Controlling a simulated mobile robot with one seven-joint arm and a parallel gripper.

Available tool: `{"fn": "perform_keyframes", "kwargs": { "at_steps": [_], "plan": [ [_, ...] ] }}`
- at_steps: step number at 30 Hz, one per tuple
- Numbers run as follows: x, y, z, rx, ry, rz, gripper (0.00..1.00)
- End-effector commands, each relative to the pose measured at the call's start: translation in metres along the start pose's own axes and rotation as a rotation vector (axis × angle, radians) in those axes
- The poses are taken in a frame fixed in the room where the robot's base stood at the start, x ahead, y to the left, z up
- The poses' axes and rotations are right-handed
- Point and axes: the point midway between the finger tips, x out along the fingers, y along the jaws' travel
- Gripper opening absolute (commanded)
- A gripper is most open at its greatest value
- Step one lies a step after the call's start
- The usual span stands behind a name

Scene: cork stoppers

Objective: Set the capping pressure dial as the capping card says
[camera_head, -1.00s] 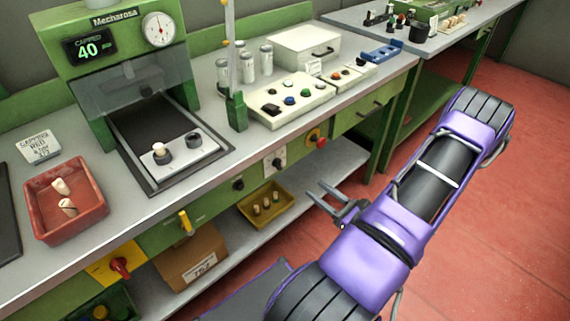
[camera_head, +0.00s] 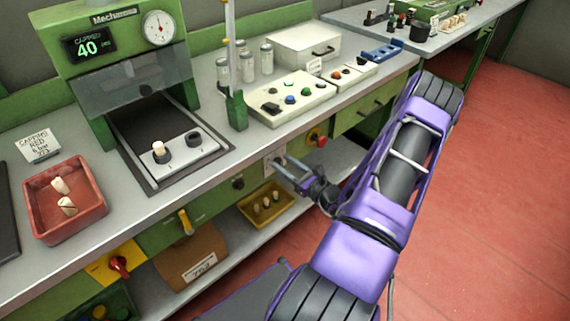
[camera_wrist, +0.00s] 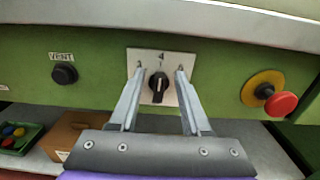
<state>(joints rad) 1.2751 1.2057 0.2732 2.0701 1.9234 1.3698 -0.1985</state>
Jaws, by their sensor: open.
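The capping card (camera_head: 38,146) stands on the bench behind the red bin; it reads "CAPPING" and "RED", and its smaller lines are hard to read. The dial (camera_wrist: 158,88) is a black knob on a white plate on the green bench front. Its ridge stands about upright in the wrist view, near a "4"; other marks are too small to read. My gripper (camera_wrist: 159,72) is open, with one finger on each side of the dial; I cannot tell whether they touch it. In the head view my gripper (camera_head: 279,164) partly hides the dial plate.
A black VENT knob (camera_wrist: 64,74) is left of the dial; a red mushroom button (camera_wrist: 281,104) is right. The bench edge (camera_wrist: 200,14) overhangs above. A yellow tray (camera_head: 262,206) with corks sits on the shelf below. A pressure gauge (camera_head: 158,28) tops the press.

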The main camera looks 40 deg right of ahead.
Motion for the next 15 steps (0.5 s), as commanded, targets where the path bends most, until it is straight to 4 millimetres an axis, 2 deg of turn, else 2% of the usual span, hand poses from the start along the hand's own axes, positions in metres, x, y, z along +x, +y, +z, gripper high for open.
{"fn": "perform_keyframes", "kwargs": {
  "at_steps": [3,11,15],
  "plan": [
    [-0.0002,0.0000,-0.0001,0.000,0.000,0.000,0.47],
    [-0.0005,-0.0001,-0.0002,0.000,0.000,0.000,0.01],
    [-0.0006,-0.0001,-0.0002,0.000,0.000,0.000,0.00]
  ]
}}
